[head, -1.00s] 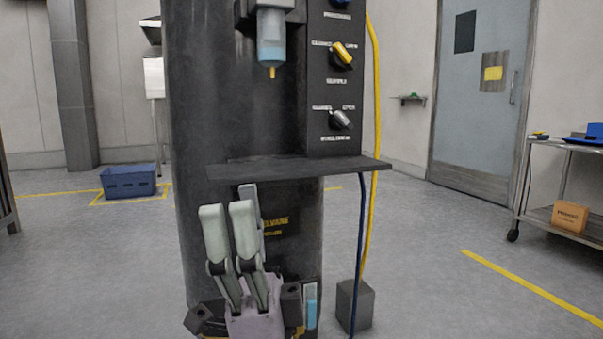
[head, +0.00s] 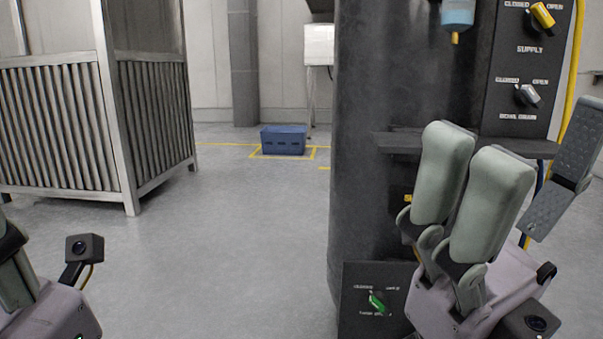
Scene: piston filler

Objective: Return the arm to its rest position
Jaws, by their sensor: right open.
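My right gripper (head: 522,178) is open and empty at the right, its grey-green padded fingers pointing up and spread apart. It is in front of the dark filler column (head: 372,170) and hides part of the shelf (head: 400,142) and the column's lower right side; I cannot tell its exact distance from them. My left gripper (head: 12,265) shows only partly at the lower left corner, away from the machine; its fingertips are cut off by the frame edge.
The filler carries a yellow supply knob (head: 543,15), a grey bowl drain knob (head: 527,95) and a low green knob (head: 377,302). A slatted metal enclosure (head: 128,110) stands at left. A blue crate (head: 284,140) sits on the floor behind. The floor (head: 235,245) between is clear.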

